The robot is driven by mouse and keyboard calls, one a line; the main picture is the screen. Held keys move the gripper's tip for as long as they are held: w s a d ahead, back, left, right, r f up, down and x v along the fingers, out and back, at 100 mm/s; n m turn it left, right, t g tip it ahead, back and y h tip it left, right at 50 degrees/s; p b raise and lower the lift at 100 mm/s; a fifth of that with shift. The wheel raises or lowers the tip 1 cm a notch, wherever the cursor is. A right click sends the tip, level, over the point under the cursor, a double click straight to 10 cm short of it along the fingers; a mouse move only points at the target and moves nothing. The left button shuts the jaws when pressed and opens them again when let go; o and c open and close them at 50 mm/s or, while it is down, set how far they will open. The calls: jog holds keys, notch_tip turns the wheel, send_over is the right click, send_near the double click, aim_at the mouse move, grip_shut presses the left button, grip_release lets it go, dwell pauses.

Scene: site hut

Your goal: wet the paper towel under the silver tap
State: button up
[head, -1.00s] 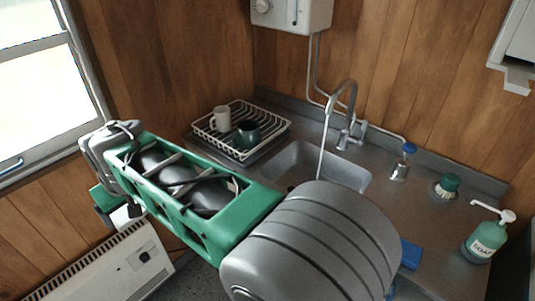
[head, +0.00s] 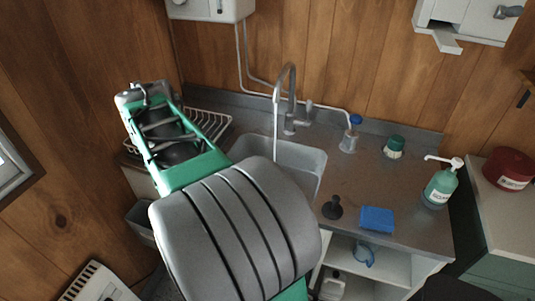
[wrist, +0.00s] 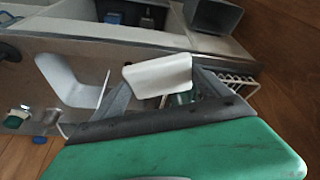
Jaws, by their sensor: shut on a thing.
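The silver tap (head: 291,92) stands behind the sink (head: 308,168) in the head view. A thin stream of water (head: 276,125) runs down from its spout into the basin. In the wrist view my gripper (wrist: 162,84) is shut on a white folded piece, the paper towel (wrist: 155,72). The towel sits between the two grey fingers, apart from the sink basin (wrist: 72,82), which shows to its left. In the head view my arm hides the gripper and towel, along with the basin's near left part.
A dish rack (head: 212,122) stands left of the sink. On the counter (head: 400,180) are a soap bottle (head: 440,185), a blue sponge (head: 377,219), a black plug (head: 332,207) and a green-lidded jar (head: 394,147). A grey bin (head: 140,218) stands below left.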

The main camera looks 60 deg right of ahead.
jog(key=s+d+m+g, duration=0.2)
jog(key=s+d+m, duration=0.55)
jog(key=s, duration=0.45)
jog(key=s+d+m+g, duration=0.3)
jog(key=s+d+m, duration=0.4)
jog(key=s, duration=0.6)
jog(key=w+d+f+p, duration=0.3)
jog(key=w+d, duration=0.7)
jog(key=w, duration=0.1)
jog(key=shift+d+n+p, duration=0.15)
jog(key=shift+n+p, duration=0.25)
jog(key=shift+n, duration=0.05)
jog(key=shift+w, duration=0.1)
